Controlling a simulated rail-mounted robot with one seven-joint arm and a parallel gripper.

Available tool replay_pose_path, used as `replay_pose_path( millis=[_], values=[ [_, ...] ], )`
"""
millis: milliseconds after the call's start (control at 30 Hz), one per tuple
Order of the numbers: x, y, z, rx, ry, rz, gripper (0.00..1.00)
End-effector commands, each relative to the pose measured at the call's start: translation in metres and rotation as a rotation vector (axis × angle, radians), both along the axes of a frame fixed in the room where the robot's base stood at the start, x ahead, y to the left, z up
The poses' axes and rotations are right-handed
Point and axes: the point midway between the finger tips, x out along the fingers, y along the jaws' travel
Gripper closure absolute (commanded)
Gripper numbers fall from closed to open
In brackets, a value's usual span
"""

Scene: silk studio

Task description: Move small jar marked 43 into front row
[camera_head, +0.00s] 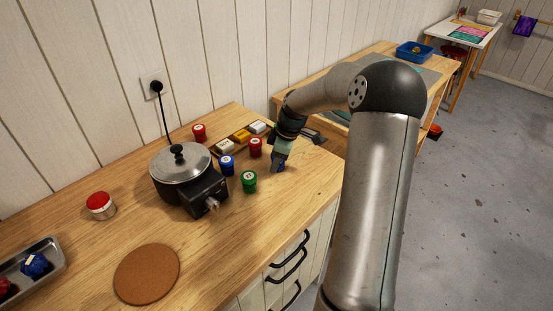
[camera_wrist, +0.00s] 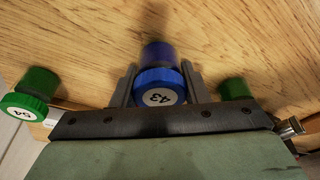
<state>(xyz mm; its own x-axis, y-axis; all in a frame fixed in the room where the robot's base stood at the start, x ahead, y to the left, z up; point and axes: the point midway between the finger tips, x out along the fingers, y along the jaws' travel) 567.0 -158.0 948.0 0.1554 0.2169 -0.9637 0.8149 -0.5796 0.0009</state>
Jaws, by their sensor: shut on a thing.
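The small jar marked 43 (camera_wrist: 160,88) has a blue lid with a white label and sits between my gripper's two fingers in the wrist view. My gripper (camera_wrist: 160,90) is shut on it. In the head view my gripper (camera_head: 279,166) is low over the wooden worktop, right of the other small jars, and mostly hides the held jar. I cannot tell whether the jar touches the wood. A green jar marked 54 (camera_wrist: 28,100) is left of the fingers in the wrist view, and another green jar (camera_wrist: 235,88) is close on the right.
In the head view, a green jar (camera_head: 249,181), a blue jar (camera_head: 227,165) and red jars (camera_head: 255,147) (camera_head: 199,132) stand near a lidded pot (camera_head: 181,163) on a black heater. A cork mat (camera_head: 146,274) lies in front.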

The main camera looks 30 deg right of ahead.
Motion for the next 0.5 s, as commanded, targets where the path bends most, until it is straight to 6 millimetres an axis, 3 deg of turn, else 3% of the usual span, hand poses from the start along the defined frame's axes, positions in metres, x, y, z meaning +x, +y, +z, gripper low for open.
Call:
replay_pose_path(
  millis=[167,200,267,500],
  values=[
    [0.0,0.0002,-0.0046,0.0,0.0,0.0,0.83],
    [-0.0001,0.0001,-0.0035,0.0,0.0,0.0,0.51],
    [0.0,0.0001,-0.0033,0.0,0.0,0.0,0.38],
    [-0.0001,0.0002,-0.0029,0.0,0.0,0.0,0.38]
  ],
)
